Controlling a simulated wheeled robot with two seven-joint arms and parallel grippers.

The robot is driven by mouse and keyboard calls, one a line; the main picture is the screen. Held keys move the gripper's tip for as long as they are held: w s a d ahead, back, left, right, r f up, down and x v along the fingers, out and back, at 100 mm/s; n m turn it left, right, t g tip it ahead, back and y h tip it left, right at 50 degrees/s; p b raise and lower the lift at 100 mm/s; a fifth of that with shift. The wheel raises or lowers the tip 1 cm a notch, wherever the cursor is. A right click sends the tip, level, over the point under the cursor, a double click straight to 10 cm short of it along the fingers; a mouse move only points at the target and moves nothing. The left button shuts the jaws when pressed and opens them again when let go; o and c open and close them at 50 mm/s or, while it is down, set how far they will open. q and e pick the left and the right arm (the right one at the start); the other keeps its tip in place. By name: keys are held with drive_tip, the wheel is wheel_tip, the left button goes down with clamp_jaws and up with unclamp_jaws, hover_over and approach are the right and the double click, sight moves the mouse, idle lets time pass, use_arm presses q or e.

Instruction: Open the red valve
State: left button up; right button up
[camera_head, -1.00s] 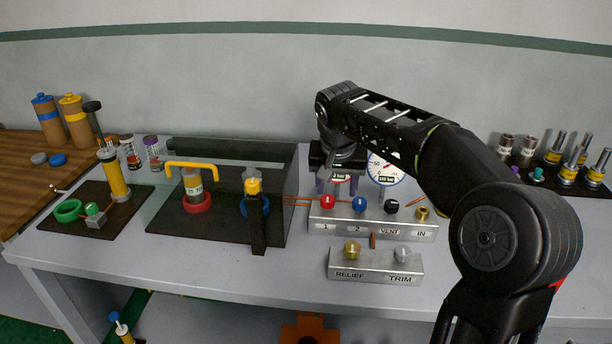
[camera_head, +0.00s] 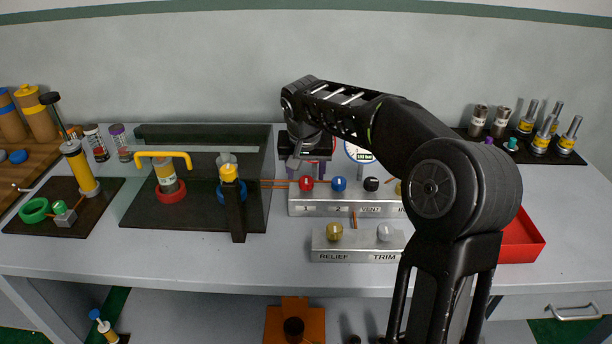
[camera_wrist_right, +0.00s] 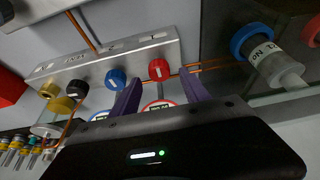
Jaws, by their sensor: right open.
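The red valve is a round red knob (camera_head: 306,184) on the back, left end of a grey metal block (camera_head: 335,211), above the label 1. It also shows in the right wrist view (camera_wrist_right: 159,70). My right gripper (camera_head: 305,166) is open just behind the knob, its purple fingers pointing at it. In the right wrist view, the knob sits between the two fingertips of the gripper (camera_wrist_right: 160,76), with a gap showing on each side. Whether the fingers reach around it in depth I cannot tell. My left gripper is not in view.
A blue knob (camera_head: 339,184) stands close beside the red one, then a black knob (camera_head: 371,184). A copper pipe (camera_wrist_right: 205,68) runs past the red knob. A front block (camera_head: 345,254) carries two more knobs. A red tray (camera_head: 524,240) lies to the right.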

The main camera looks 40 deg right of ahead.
sight(306, 183)
drive_tip(key=shift+x, duration=1.35)
clamp_jaws()
